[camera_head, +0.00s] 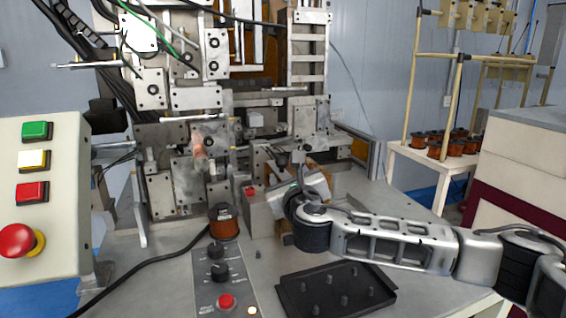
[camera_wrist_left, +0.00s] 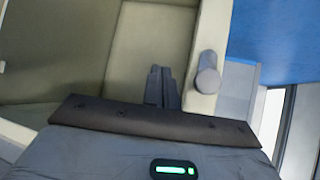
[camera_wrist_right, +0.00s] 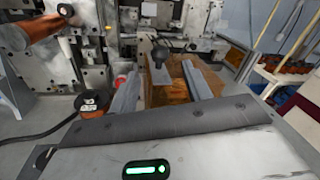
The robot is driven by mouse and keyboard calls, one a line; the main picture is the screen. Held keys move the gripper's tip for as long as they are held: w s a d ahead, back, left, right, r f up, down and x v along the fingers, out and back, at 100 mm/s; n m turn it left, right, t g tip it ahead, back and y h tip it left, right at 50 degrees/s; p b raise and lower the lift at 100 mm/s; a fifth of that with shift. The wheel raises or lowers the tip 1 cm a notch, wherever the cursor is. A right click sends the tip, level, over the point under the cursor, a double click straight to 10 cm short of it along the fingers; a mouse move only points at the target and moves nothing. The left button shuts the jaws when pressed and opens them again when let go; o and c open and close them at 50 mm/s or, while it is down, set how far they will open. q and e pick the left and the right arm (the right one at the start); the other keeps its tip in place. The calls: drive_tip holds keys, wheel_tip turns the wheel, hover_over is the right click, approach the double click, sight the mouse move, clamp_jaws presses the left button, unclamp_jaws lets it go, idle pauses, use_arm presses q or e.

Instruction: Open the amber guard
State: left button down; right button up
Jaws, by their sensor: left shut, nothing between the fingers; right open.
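The amber guard (camera_wrist_right: 176,90) shows in the right wrist view as a brown-orange see-through panel, partly hidden by my right gripper. A dark round knob (camera_wrist_right: 160,54) on a short stem stands in front of it. My right gripper (camera_wrist_right: 160,82) is open, one finger on either side of the knob and guard in that view; I cannot tell whether it touches them. In the head view my right gripper (camera_head: 282,176) is at the machine's lower front, and its wrist covers most of the guard. My left gripper (camera_wrist_left: 163,85) is shut and empty before a pale beige surface, outside the head view.
The coil winder (camera_head: 190,130) fills the back. A button box (camera_head: 45,190) stands at left. A copper spool (camera_head: 224,222), a knob panel (camera_head: 222,285) and a black peg tray (camera_head: 338,290) are on the grey table. A spool rack (camera_head: 430,160) stands at right.

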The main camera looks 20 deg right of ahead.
sight(283, 164)
drive_tip(key=w, duration=0.6)
drive_tip(key=shift+w+d+p, duration=0.15)
drive_tip(key=shift+d+p, duration=0.15)
drive_tip(key=shift+d, duration=0.1)
use_arm(q)
drive_tip(key=shift+w+a+r, duration=0.2)
drive_tip(key=shift+w+r, duration=0.15)
drive_tip(key=shift+r, duration=0.05)
